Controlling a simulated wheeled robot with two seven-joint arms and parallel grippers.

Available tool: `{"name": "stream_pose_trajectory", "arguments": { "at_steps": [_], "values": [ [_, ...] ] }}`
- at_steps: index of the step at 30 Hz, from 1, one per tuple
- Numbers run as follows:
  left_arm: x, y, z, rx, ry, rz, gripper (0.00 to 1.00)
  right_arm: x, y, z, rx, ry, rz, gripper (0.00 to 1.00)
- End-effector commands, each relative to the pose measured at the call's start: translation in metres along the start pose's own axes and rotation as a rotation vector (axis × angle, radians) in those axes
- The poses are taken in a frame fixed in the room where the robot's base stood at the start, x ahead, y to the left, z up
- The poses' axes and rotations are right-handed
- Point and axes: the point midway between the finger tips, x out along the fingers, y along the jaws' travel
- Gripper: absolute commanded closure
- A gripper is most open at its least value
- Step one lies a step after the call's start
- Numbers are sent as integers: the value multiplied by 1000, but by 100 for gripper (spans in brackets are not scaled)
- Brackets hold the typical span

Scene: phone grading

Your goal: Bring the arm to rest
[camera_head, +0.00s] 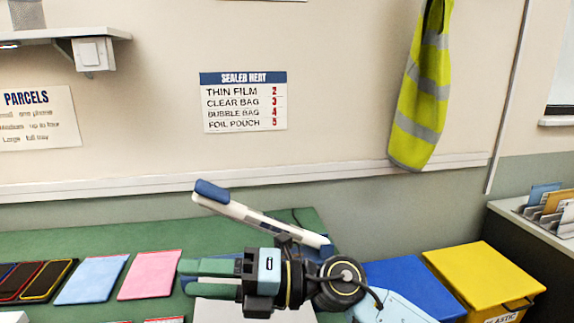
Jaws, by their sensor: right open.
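My right gripper (184,278) is in the middle of the lower camera_head view, its fingers pointing left over the green-topped table (60,246). The two fingers stand apart with nothing between them. My right arm runs from it toward the lower right. My left gripper is out of view.
A blue pad (92,279), a pink pad (150,274) and several dark phones (46,280) lie left. Blue (412,284) and yellow (482,280) bins stand right.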

Motion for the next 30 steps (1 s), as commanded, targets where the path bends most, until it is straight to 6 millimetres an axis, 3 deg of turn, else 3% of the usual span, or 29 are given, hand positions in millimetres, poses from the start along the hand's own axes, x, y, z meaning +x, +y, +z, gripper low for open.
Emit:
{"name": "stream_pose_trajectory", "arguments": {
  "at_steps": [3, 7, 11, 14, 17, 21, 25, 30],
  "values": [
    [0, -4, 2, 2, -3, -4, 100, -20, 23, 24, 186, -293, 209, 48],
    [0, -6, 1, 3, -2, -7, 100, -70, 21, 53, 414, -634, 367, 48],
    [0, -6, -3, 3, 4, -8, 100, -136, -10, 64, 665, -977, 452, 48],
    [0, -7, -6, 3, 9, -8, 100, -189, -49, 52, 875, -1235, 468, 48],
    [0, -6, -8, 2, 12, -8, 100, -239, -92, 19, 1092, -1481, 440, 48],
    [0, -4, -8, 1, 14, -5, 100, -294, -144, -54, 1398, -1785, 331, 48],
    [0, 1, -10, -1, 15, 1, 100, -323, -171, -126, 1628, -1981, 194, 48],
    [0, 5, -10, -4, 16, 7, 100, -340, -181, -201, 1845, -2132, 22, 48]
  ]
}}
